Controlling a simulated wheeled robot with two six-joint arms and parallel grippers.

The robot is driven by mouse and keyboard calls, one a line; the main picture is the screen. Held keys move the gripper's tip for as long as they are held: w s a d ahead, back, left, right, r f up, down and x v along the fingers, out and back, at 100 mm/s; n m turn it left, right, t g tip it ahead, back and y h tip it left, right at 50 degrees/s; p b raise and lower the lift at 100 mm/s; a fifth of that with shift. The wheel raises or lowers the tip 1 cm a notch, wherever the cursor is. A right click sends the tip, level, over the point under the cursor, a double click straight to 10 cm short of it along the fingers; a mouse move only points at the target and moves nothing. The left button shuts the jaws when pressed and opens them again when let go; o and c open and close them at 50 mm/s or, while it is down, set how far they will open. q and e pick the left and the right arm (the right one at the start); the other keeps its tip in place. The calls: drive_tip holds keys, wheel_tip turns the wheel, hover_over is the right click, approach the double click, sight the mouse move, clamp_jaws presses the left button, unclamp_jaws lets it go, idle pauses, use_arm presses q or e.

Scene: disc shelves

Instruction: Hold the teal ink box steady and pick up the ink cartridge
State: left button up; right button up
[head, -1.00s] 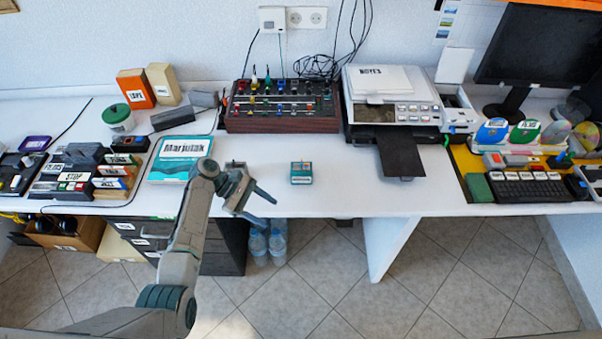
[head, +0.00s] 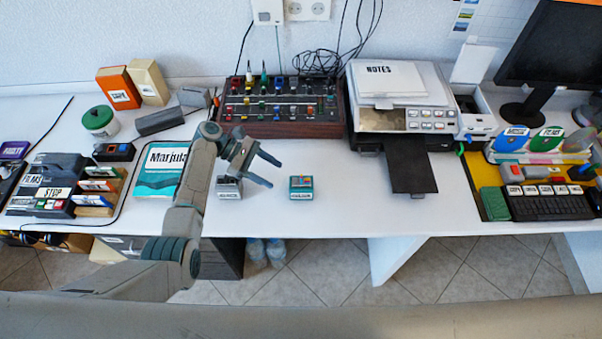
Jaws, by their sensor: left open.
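The small teal ink box (head: 301,188) sits on the white desk near its front edge, with a pale label on its front. Its top shows dark and orange-red patches, too small to make out. I cannot tell an ink cartridge apart there. My left gripper (head: 274,174) is open and empty, its two fingers pointing right toward the teal box, a short gap to its left. A small grey labelled box (head: 229,190) stands on the desk below the gripper, partly close behind my left arm. My right gripper is not in view.
A printer (head: 402,112) with a dark output tray (head: 412,175) stands right of the teal box. A mixer panel (head: 282,128) is behind it. A teal book (head: 160,172) lies left, partly behind my arm. Bare desk lies between the teal box and the tray.

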sight(298, 187)
use_arm(q)
drive_tip(key=shift+w+d+f, duration=0.1)
drive_tip(key=shift+w+f, duration=0.05)
drive_tip(key=shift+w, duration=0.15)
drive_tip(key=shift+d+f+b, duration=0.1)
drive_tip(key=shift+d+b, duration=0.05)
drive_tip(key=shift+b, duration=0.15)
drive_tip(key=b+x, duration=0.4)
drive_tip(key=x, duration=0.2)
drive_tip(key=shift+s, duration=0.15)
drive_tip(key=shift+s+d+f+p, duration=0.1)
drive_tip(key=shift+s+d+p, duration=0.2)
drive_tip(key=shift+d+p, duration=0.4)
drive_tip(key=shift+s+d+f, duration=0.25)
drive_tip(key=shift+d, duration=0.3)
drive_tip(key=shift+d+f, duration=0.2)
drive_tip(key=shift+c, duration=0.5)
drive_tip(key=c, duration=0.5)
